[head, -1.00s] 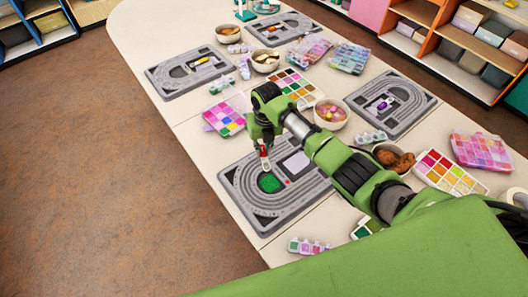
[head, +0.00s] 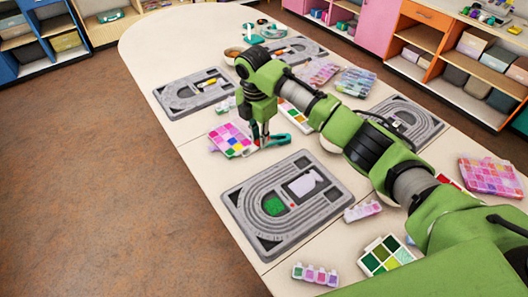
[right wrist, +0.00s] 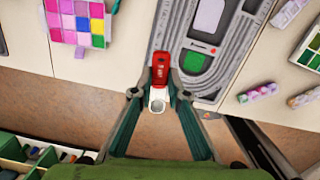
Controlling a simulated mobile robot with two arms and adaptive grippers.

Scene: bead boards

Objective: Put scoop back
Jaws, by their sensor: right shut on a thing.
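My right gripper (head: 268,142) is in the head view, above the table between the nearest bead board (head: 240,205) and a pink bead palette (head: 229,138). In the right wrist view, it (right wrist: 157,92) is shut on a small scoop with a red handle (right wrist: 161,62) and a whitish cup end. The scoop is held clear of the board, which lies to its right there (right wrist: 208,70). The board's oval well holds green beads (head: 274,205). In the head view the scoop cannot be made out at the fingers. My left gripper is out of view.
More grey boards lie farther back (head: 194,92) and at the right (head: 404,122). Colour palettes, including a green one (head: 385,256), and small bead cases (head: 316,274) crowd the table. The table's left edge drops to open floor (head: 90,190).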

